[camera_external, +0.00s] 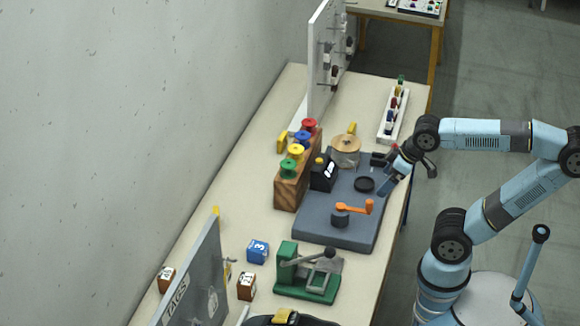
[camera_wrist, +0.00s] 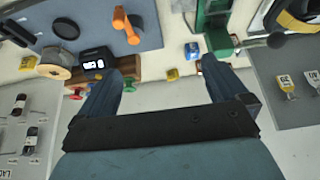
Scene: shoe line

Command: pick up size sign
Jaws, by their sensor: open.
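A small black block with white digits on its face, which looks like the size sign (camera_external: 323,172), stands on the grey-blue base at its left side, next to the wooden spool rack. It also shows in the wrist view (camera_wrist: 92,63), upper left, by the tip of one finger; the digits are too small to read surely. My gripper (camera_external: 408,178) is open and empty, above the right edge of the base, to the right of the sign. In the wrist view the fingers of my gripper (camera_wrist: 162,70) are spread wide with nothing held between them.
The spool rack (camera_external: 287,187) carries several coloured spools. A green press (camera_external: 308,278), a blue cube (camera_external: 258,251) and upright boards stand nearby. The tabletop's left side is mostly clear.

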